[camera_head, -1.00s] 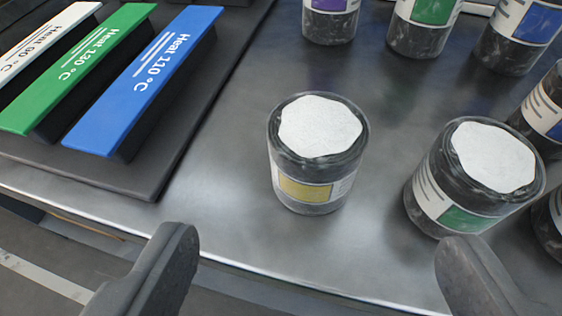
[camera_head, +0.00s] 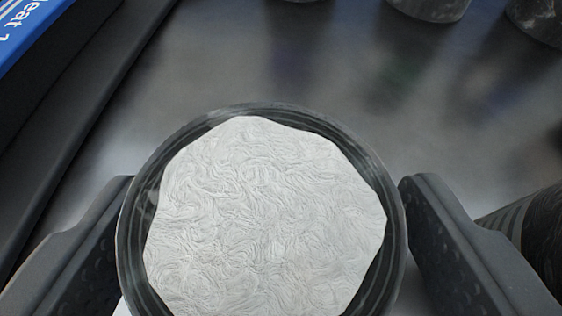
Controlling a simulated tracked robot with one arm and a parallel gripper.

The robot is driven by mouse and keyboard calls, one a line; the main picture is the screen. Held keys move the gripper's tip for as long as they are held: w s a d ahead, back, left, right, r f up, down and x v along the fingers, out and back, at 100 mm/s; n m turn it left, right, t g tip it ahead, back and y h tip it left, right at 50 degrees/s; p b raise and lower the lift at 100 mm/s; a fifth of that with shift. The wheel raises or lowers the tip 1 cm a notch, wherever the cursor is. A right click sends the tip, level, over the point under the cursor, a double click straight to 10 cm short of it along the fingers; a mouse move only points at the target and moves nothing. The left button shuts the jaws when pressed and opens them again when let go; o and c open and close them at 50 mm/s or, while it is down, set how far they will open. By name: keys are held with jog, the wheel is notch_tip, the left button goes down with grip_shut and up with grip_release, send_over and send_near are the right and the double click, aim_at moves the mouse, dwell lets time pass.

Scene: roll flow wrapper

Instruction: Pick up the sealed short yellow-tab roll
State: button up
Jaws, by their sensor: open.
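The roll (camera_head: 265,215) stands upright between the fingers of my gripper (camera_head: 262,240) and fills the lower middle of the view. I see its round dark rim and white, wrinkled top from above. Its side label and yellow tab are hidden from this angle; the tab shows in the earlier view. My gripper is open, with one finger to the left of the roll and one to the right. The fingers are very close to its sides; I cannot tell whether either touches.
A dark roll (camera_head: 525,235) stands just right of my right finger. Several rolls (camera_head: 430,8) stand along the top edge. A blue heat bar (camera_head: 22,28) on a dark base is at the upper left. The grey metal surface (camera_head: 250,60) beyond the roll is clear.

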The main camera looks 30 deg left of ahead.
jog(key=shift+w+a+f, duration=0.3)
jog(key=shift+w+f, duration=0.05)
jog(key=shift+w, duration=0.1)
jog(key=shift+r, duration=0.1)
jog(key=c, duration=1.1)
jog(key=shift+c, duration=0.2)
jog(key=shift+r, duration=0.1)
